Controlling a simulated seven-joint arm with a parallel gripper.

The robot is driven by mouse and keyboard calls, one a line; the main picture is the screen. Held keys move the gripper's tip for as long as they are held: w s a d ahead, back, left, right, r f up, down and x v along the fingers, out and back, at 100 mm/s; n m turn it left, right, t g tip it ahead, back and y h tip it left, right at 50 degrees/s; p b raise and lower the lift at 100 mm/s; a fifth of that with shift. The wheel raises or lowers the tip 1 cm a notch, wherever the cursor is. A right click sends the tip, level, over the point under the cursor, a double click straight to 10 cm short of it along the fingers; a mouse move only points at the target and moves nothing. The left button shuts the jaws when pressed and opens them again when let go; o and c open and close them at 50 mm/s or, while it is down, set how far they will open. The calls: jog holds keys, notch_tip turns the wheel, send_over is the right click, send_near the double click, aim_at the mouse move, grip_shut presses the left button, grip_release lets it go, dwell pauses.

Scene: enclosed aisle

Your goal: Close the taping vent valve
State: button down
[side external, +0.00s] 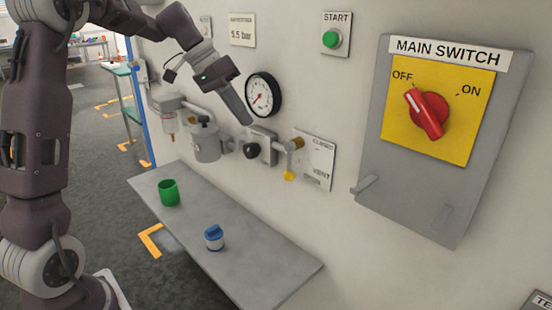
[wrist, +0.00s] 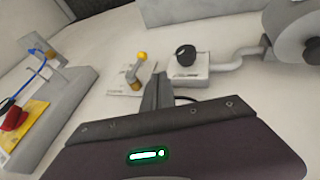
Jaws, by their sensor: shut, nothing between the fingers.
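The vent valve (side external: 297,144) sticks out from the wall beside a white plate (side external: 316,160) with the word CLOSED near its top. Its yellow-tipped lever (side external: 289,174) hangs downward. In the wrist view the valve (wrist: 133,73) and its yellow tip (wrist: 142,56) are just left of my fingers. My gripper (side external: 247,121) is shut and empty, its fingertips by the grey box with the black knob (side external: 251,151), to the left of the valve in the side view. My fingers (wrist: 158,82) look apart from the lever. Exact depth is hard to tell.
A pressure gauge (side external: 263,95) and grey filter units (side external: 206,140) are on the wall near my arm. Right is the main switch panel (side external: 375,205), its red handle (side external: 424,112) toward OFF. A green cup (side external: 168,192) and blue-lidded jar (side external: 214,238) stand on the shelf (side external: 265,270) below.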

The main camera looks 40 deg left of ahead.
aim_at(289, 162)
jog(key=s+d+x, duration=0.1)
jog(key=d+x, duration=0.1)
jog(key=x, duration=1)
jog(key=shift+w+d+r, duration=0.15)
jog(key=shift+d+r, duration=0.05)
jog(key=shift+d, duration=0.2)
